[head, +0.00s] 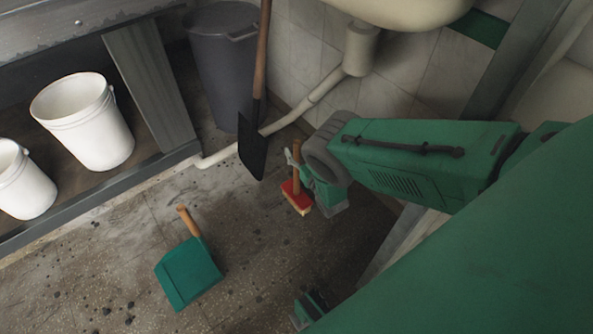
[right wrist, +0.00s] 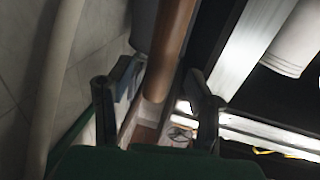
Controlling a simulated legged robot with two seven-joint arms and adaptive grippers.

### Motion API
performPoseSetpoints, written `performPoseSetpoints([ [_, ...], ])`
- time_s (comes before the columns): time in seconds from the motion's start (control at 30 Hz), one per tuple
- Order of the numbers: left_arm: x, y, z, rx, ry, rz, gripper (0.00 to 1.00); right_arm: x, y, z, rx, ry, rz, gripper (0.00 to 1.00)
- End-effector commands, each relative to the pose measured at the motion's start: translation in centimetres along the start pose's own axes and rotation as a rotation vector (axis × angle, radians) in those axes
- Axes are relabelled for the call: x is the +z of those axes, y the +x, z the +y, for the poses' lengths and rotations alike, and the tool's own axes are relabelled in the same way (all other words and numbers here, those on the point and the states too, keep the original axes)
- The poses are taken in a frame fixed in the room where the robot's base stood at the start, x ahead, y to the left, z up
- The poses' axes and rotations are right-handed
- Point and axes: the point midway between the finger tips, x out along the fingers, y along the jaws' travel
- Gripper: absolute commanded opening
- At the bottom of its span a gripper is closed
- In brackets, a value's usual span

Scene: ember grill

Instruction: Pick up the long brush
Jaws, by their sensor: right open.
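A brush with a red and tan head (head: 297,197) and an upright wooden handle stands on the floor near the middle of the head view. My right gripper (head: 294,160) is beside the upper part of its handle. In the right wrist view, a wooden handle (right wrist: 171,45), which looks like the brush's, runs between the two spread fingers of my right gripper (right wrist: 152,92). The fingers appear apart from the handle. My gripper and wrist partly hide the brush in the head view.
A black-bladed shovel (head: 252,146) leans close by, left of the brush. A teal dustpan (head: 188,273) lies on open floor. A grey bin (head: 222,70), a pale pipe (head: 290,115) and a sink (head: 405,10) are behind. White buckets (head: 88,125) stand on the left shelf.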

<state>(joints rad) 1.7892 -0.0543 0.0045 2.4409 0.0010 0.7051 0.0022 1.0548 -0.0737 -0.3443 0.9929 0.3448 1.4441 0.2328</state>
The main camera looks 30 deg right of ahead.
Motion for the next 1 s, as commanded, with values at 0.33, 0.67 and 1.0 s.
performPoseSetpoints([
  [0.33,0.0,0.7,0.0,0.000,0.000,0.000,0.63,0.0,1.5,0.1,0.002,-0.001,-0.001,0.46],
  [0.67,0.0,0.7,0.0,0.000,0.000,0.000,0.63,-0.1,1.5,0.1,0.001,0.000,0.002,0.00],
  [1.0,-0.1,-0.6,0.0,0.000,0.000,0.000,0.63,-2.1,1.5,0.1,0.002,-0.001,0.002,0.00],
])
